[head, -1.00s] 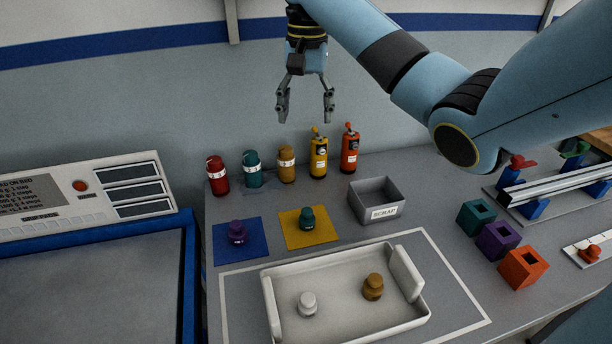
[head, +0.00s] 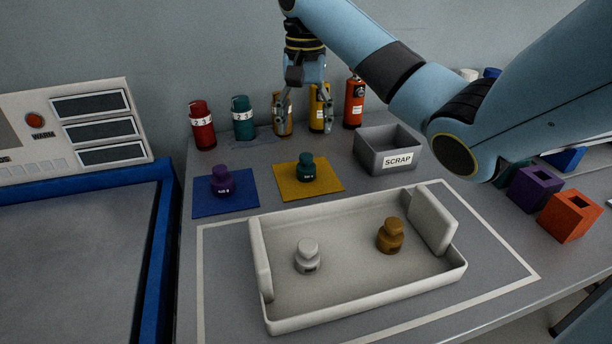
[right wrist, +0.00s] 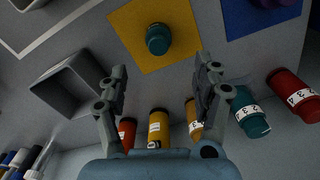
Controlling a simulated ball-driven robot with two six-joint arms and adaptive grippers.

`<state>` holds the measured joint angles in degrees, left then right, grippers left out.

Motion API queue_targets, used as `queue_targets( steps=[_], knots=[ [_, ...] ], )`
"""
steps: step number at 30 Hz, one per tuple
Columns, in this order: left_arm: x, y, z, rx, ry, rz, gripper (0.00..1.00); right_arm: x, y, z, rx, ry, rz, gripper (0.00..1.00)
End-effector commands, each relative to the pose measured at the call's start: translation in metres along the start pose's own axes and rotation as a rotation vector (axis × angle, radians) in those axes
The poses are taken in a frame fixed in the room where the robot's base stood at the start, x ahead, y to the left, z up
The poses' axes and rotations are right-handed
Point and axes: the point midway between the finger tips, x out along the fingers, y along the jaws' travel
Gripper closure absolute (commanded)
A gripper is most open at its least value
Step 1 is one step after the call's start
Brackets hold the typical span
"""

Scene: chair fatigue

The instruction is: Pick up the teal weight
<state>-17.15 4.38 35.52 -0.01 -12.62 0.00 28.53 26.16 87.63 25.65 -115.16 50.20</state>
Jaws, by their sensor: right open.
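The teal weight (head: 307,172), a small knobbed piece, stands upright on a yellow mat (head: 290,194) behind the tray. My right gripper (head: 305,112) hangs open and empty, fingers down, above and behind the weight, in front of the back row of bottles. In the right wrist view the teal weight (right wrist: 158,40) lies beyond the open fingertips (right wrist: 161,68), about centred between them and apart from them. My left gripper is not in view.
A purple weight (head: 221,182) stands on a blue mat (head: 200,204) to the left. A grey SCRAP bin (head: 365,157) is to the right. A white tray (head: 365,309) in front holds a white weight (head: 308,259) and a brown weight (head: 390,238). Several bottles line the back.

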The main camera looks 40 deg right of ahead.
Motion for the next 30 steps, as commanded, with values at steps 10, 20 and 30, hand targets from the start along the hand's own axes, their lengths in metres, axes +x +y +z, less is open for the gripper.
queue_targets(
  steps=[10, 20, 30],
  knots=[
    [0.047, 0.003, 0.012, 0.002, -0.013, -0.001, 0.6, 0.051, 0.001, 0.0, 0.001, -0.001, 0.002, 0.33],
    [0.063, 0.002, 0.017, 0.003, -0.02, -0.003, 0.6, 0.08, 0.003, 0.002, 0.001, -0.003, 0.003, 0.33],
    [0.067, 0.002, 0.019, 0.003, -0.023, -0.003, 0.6, 0.103, 0.003, 0.001, 0.0, 0.0, 0.001, 0.33]
  ],
)
